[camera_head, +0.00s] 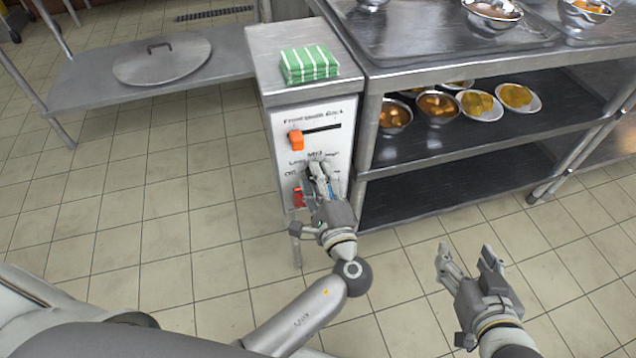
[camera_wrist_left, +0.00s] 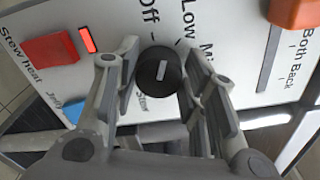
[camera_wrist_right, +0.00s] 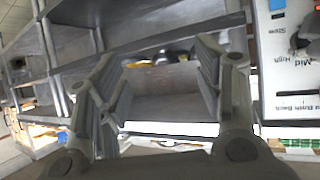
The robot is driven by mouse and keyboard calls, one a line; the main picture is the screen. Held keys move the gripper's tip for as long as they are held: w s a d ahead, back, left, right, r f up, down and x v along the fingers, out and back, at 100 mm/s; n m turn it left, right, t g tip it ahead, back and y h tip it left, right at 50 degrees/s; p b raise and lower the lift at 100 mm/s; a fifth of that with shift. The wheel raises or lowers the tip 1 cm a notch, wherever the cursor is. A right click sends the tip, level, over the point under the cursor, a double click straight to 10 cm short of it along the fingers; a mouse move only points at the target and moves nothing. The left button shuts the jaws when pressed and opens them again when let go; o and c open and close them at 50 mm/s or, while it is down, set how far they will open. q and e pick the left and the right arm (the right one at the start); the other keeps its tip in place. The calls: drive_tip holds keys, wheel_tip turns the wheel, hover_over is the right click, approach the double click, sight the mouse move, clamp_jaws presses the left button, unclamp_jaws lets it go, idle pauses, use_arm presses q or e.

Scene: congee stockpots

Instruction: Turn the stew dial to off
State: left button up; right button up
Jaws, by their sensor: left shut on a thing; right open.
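The stew dial (camera_wrist_left: 160,75) is a round black knob with a white mark on the white control panel (camera_wrist_left: 140,45). The mark runs roughly up and down in the left wrist view, with the "Off" label above it and "Low" to its upper right. My left gripper (camera_wrist_left: 161,82) has its fingers on both sides of the dial and is shut on it. In the head view my left gripper (camera_head: 318,170) is against the panel and hides the dial. My right gripper (camera_head: 470,255) is open and empty, above the floor before the shelves.
An orange slider (camera_head: 296,140) is above the dial, and a red switch (camera_head: 298,198) is at the panel's lower left. A small red light (camera_wrist_left: 87,39) shows beside it. Green striped cloths (camera_head: 309,65) lie on the cabinet. Shelves with bowls (camera_head: 438,106) stand to the right.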

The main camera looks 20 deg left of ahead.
use_arm(q)
drive_tip(key=shift+f+n+b, duration=0.15)
drive_tip(key=shift+n+b, duration=1.5)
drive_tip(key=shift+n, duration=0.65)
use_arm(e)
wheel_tip(320, 180, up, 16)
drive_tip(key=w+a+t+y, duration=0.2)
drive_tip(key=a+t+y, duration=0.1)
drive_tip(key=t, duration=0.6)
drive_tip(key=shift+t, duration=0.3)
use_arm(q)
drive_tip(key=o, duration=1)
